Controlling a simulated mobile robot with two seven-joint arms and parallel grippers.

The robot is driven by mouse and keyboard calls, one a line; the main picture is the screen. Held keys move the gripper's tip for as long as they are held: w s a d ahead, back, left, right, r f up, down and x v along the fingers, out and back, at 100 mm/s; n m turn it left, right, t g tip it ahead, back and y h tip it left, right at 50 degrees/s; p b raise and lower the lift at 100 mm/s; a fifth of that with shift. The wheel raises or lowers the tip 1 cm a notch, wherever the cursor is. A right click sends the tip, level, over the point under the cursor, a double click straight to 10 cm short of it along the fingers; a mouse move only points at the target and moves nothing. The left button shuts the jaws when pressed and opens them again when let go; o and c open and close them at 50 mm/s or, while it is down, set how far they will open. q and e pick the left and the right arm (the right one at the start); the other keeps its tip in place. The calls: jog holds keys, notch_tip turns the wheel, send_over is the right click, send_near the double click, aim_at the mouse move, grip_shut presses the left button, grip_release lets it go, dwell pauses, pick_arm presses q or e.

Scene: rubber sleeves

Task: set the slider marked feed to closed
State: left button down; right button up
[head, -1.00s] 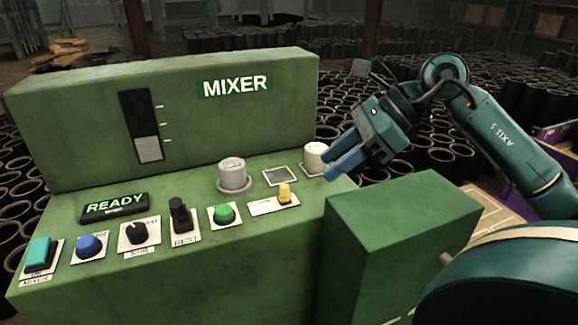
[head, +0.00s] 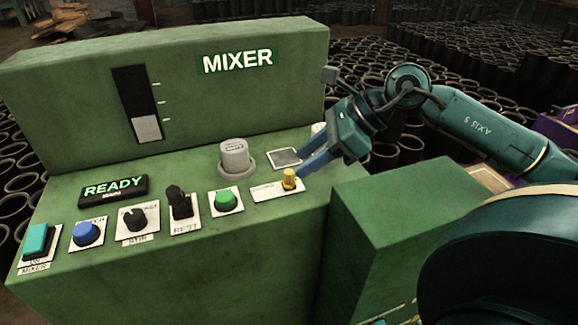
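A yellow knob (head: 289,179) stands at the right end of a pale label plate (head: 263,190) on the green mixer panel. It looks like a slider, but its lettering is too small to read as feed. My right gripper (head: 303,170) comes in from the right with its blue fingers pointing down and left. The fingertips are just above and right of the yellow knob; I cannot tell whether they touch it. The fingers overlap in this view, so their gap is hidden. My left gripper is not in view.
A grey round knob (head: 235,157), green button (head: 226,201), black switch (head: 180,203), black dial (head: 137,218), blue button (head: 86,233) and teal button (head: 37,241) share the panel. A READY display (head: 114,190) is lit. A green box (head: 392,225) stands at the right.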

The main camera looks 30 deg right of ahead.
aim_at(289, 171)
jog(key=shift+p+x, duration=0.5)
jog(key=shift+x, duration=2.1)
jog(key=shift+c, duration=0.3)
grip_shut()
